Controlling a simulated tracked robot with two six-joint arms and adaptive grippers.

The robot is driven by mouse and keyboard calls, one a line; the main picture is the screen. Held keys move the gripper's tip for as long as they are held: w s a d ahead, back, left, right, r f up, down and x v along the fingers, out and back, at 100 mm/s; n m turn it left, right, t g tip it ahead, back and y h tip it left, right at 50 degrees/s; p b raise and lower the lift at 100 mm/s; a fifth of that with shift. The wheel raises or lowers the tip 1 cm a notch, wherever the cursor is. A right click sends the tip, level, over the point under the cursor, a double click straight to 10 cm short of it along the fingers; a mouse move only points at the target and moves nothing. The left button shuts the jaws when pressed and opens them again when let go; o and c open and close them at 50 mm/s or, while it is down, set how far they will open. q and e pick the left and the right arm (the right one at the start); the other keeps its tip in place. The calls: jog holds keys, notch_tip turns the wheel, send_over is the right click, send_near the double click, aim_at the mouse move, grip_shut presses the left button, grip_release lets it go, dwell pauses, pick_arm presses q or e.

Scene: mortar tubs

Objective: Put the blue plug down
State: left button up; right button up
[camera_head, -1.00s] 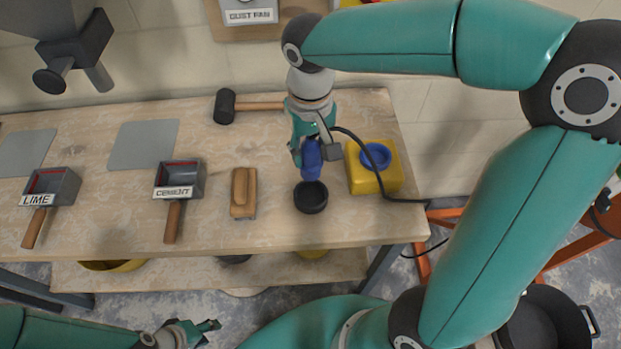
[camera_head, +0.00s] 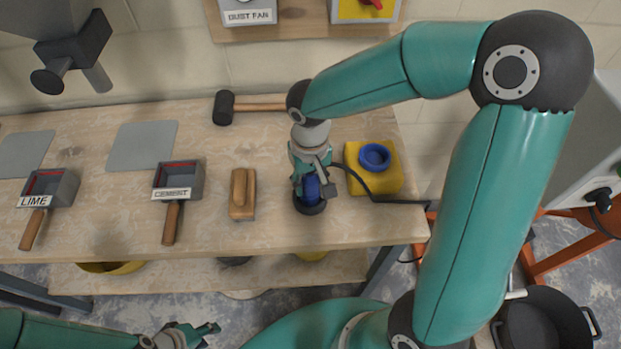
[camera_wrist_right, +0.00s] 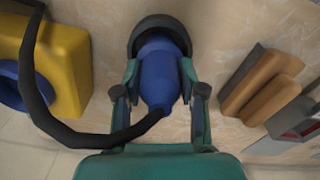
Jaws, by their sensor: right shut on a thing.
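The blue plug (camera_head: 311,189) with its black cable is between the fingers of my right gripper (camera_head: 314,186), which is shut on it. In the right wrist view the plug (camera_wrist_right: 160,75) lies between the two fingers of the gripper (camera_wrist_right: 160,92), its far end inside the rim of a round black cup (camera_wrist_right: 158,24). In the head view the black cup (camera_head: 310,209) stands on the bench under the plug; whether the plug touches its bottom is hidden. My left gripper (camera_head: 208,332) is low at the bottom left, away from the bench, its fingers apart and empty.
A yellow block with a blue ring socket (camera_head: 375,157) stands right of the cup, the black cable (camera_head: 376,196) passing in front of it. A wooden float (camera_head: 242,194) lies left. Cement (camera_head: 180,181) and lime (camera_head: 50,188) scoops and a mallet (camera_head: 224,108) are further off.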

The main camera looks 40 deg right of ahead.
jog(key=shift+f, duration=0.15)
jog(key=o, duration=1.2)
notch_tip(320, 180, up, 12)
jog(key=shift+r+p, duration=0.2)
jog(key=shift+p, duration=0.15)
jog(key=shift+s+f, duration=0.1)
